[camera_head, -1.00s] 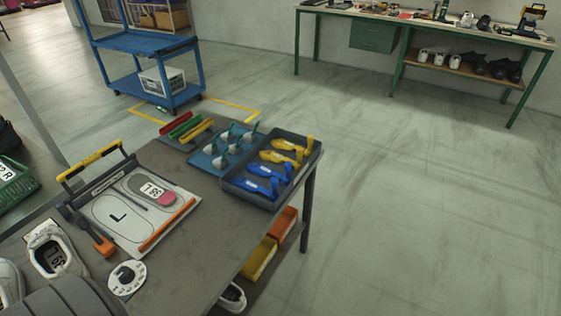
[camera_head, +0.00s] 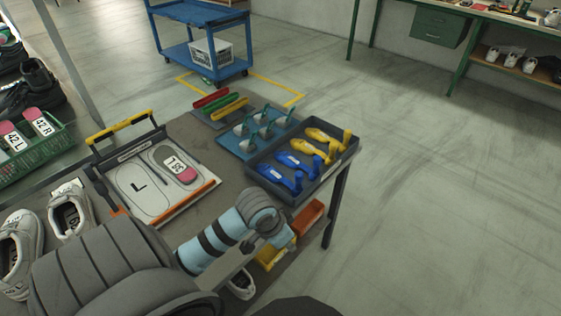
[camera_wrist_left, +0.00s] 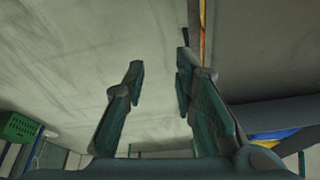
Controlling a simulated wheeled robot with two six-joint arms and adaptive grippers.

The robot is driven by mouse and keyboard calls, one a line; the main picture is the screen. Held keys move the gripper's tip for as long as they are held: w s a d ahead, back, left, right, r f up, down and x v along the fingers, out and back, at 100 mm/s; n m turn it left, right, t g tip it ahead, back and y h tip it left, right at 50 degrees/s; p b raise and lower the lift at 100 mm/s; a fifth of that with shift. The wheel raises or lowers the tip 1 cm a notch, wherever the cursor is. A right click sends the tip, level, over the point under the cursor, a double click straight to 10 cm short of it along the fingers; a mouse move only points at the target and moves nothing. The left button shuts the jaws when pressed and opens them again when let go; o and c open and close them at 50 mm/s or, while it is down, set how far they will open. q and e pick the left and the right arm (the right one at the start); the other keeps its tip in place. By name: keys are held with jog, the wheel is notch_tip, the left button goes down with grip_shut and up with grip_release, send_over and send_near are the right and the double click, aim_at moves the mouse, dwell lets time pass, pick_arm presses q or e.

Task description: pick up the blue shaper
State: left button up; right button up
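Two blue shapers, one (camera_head: 298,159) and another (camera_head: 281,177), lie in a dark grey tray (camera_head: 262,184) at the right end of the work table in the head view. Two yellow shapers (camera_head: 317,144) lie behind them in the same tray. My left arm reaches in from the lower left, its wrist in front of the tray and apart from the shapers; its fingers are not clear there. In the left wrist view my left gripper (camera_wrist_left: 160,72) is open, with nothing between its fingers. A blue patch (camera_wrist_left: 275,134) shows at the right there. My right gripper is not seen.
A blue holder (camera_head: 236,144) with several grey-and-teal tools stands left of the tray. A white board (camera_head: 133,205) marked L, with a pink-tipped insole, lies further left. Orange and yellow bins (camera_head: 306,217) sit below the table. Open floor lies to the right.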

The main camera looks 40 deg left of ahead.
aim_at(297, 174)
pick_arm(q)
jog(key=w+a+r, duration=0.5)
jog(key=r, duration=0.4)
jog(key=w+a+r, duration=0.4)
jog(key=a+r, duration=0.1)
jog(key=r, duration=0.4)
jog(key=shift+n+h, duration=0.3)
jog(key=shift+n, duration=0.1)
jog(key=b+x, duration=0.1)
jog(key=x, duration=0.3)
jog(key=b+x, duration=0.2)
jog(key=x, duration=0.3)
jog(key=w+b+x, duration=0.1)
jog(key=x, duration=0.4)
jog(key=shift+w+r, duration=0.1)
jog(key=shift+r, duration=0.1)
grip_shut()
